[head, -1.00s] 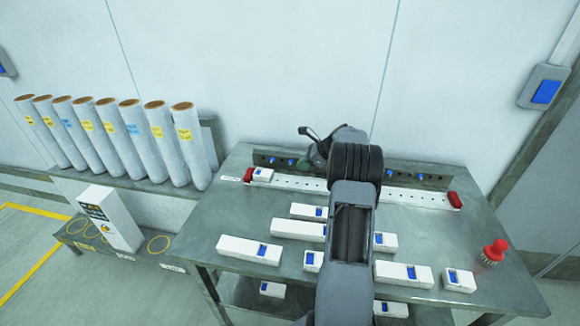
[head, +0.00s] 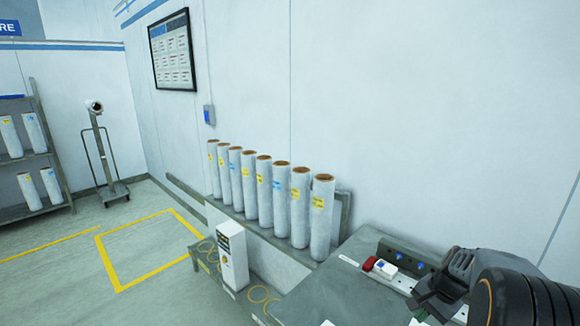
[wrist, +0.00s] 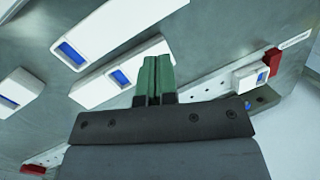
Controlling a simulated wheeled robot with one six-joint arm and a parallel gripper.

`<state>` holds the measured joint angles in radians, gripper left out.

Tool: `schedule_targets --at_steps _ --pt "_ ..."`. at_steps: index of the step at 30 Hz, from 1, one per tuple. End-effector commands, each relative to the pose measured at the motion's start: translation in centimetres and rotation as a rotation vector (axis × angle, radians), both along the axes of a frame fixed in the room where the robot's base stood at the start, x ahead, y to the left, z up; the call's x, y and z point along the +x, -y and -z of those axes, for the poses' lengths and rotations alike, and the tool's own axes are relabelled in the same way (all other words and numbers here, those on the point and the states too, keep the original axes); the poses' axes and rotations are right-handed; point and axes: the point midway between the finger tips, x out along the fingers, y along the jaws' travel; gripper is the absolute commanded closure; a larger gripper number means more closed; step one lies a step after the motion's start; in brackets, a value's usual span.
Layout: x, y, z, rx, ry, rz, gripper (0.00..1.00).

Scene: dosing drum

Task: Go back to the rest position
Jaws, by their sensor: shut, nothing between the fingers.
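My gripper (wrist: 153,82) is shut and empty in the wrist view, its green fingers pressed together above the grey table. In the head view my gripper (head: 428,300) is at the lower right, over the table (head: 325,285), and its fingertips are hard to make out. In the wrist view white blocks with blue patches (wrist: 117,76) lie on the table around the fingers. I cannot tell the exact height of my gripper above them.
A white rail with a red end block (head: 383,268) runs along the table's back. Several white rolls (head: 300,207) stand on a ledge to the left. A white box (head: 232,258) stands in front of them. Open floor (head: 60,275) with yellow lines lies at the left.

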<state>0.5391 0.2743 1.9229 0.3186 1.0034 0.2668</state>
Motion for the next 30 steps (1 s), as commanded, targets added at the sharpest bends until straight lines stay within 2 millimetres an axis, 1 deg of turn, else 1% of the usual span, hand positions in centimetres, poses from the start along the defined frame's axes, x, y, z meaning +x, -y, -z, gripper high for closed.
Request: schedule_targets --at_steps 1,3,6,9,13,15,17,22,30 --pt "-1.5 -2.3 -1.3 -0.059 0.020 -0.129 1.00" --pt "-3.7 -4.9 -2.5 -0.141 0.047 -0.312 1.00" --pt "-6.7 -8.2 -3.9 -0.241 0.087 -0.534 1.00" --pt "-9.3 -10.7 -4.9 -0.324 0.131 -0.694 1.00" --pt "-11.8 -13.2 -5.9 -0.393 0.193 -0.811 1.00" --pt "-12.6 -14.2 -6.5 -0.414 0.229 -0.850 1.00" --pt "-12.9 -15.0 -7.1 -0.428 0.265 -0.873 1.00" --pt "-13.1 -16.6 -8.8 -0.453 0.341 -0.916 1.00" --pt "-13.1 -16.6 -8.8 -0.453 0.341 -0.916 1.00"
